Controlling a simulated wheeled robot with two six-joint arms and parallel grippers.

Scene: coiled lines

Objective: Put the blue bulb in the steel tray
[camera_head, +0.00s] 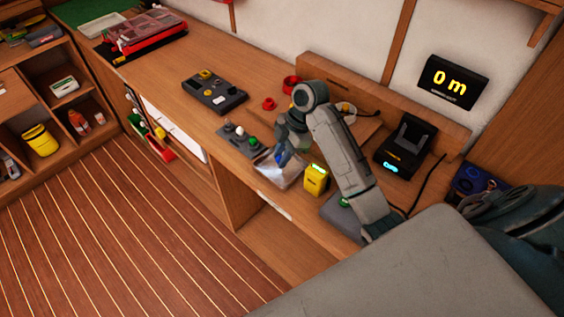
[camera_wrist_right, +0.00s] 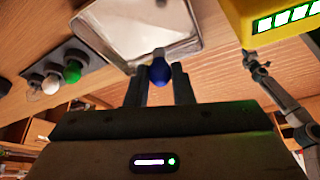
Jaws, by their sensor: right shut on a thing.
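My right gripper (camera_head: 283,158) is over the near edge of the steel tray (camera_head: 292,178) on the wooden counter. In the right wrist view the blue bulb (camera_wrist_right: 160,71) sits between the two fingertips of my right gripper (camera_wrist_right: 160,84), which is shut on it. The bulb's pale base points toward the steel tray (camera_wrist_right: 190,42). Whether the bulb touches the tray is not clear. In the head view the gripper and arm hide part of the tray. My left gripper is not in view.
Left of the tray is a grey holder (camera_head: 232,138) with white and green bulbs. A yellow box (camera_head: 316,180) with a lit display stands close on the right. A black panel (camera_head: 214,92) lies farther back. A black charger-like device (camera_head: 405,146) stands at right.

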